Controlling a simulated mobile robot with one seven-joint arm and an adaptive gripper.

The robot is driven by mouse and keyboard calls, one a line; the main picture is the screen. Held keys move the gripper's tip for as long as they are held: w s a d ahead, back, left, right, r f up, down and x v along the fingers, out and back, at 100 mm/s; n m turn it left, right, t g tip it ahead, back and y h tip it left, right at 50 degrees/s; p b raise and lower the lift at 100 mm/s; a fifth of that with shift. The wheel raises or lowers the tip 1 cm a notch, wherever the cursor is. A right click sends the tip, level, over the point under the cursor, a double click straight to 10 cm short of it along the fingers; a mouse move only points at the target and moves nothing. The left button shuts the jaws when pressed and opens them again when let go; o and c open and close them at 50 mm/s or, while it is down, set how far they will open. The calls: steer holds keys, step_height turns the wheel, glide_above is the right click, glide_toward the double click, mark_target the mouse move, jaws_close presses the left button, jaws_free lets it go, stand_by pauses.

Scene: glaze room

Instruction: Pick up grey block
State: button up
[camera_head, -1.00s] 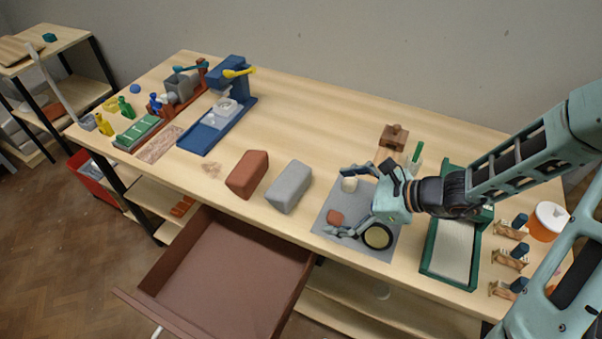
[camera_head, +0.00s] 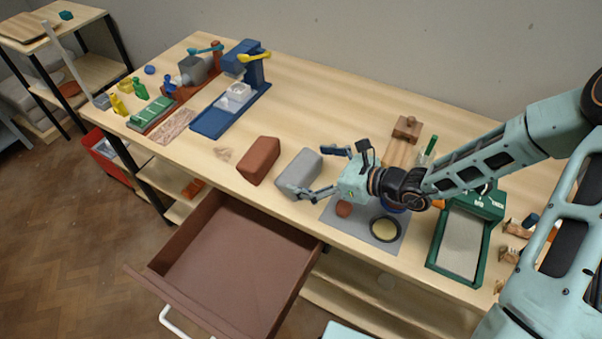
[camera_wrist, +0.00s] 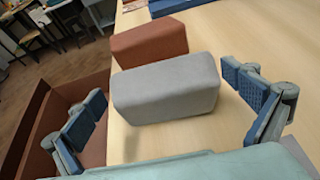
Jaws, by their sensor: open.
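The grey block (camera_head: 298,172) lies on the wooden table near its front edge, above the open drawer. In the wrist view the grey block (camera_wrist: 167,90) sits between my two fingers, a little ahead of them, with a gap on each side. My gripper (camera_head: 324,171) is open and empty beside the block's right side in the head view; its fingers reach toward the block. In the wrist view my gripper (camera_wrist: 170,120) shows both blue finger pads spread wide.
A red-brown block (camera_head: 259,160) lies close to the left of the grey block. An open brown drawer (camera_head: 222,262) juts out below the table edge. A grey mat (camera_head: 345,218) with small items and a green tray (camera_head: 462,243) are to the right. The table behind the blocks is clear.

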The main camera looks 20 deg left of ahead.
steer(key=shift+x, duration=1.2)
steer(key=c, duration=1.7)
steer(key=shift+r, duration=0.1)
steer(key=shift+c, duration=0.6)
steer(key=shift+r, duration=0.15)
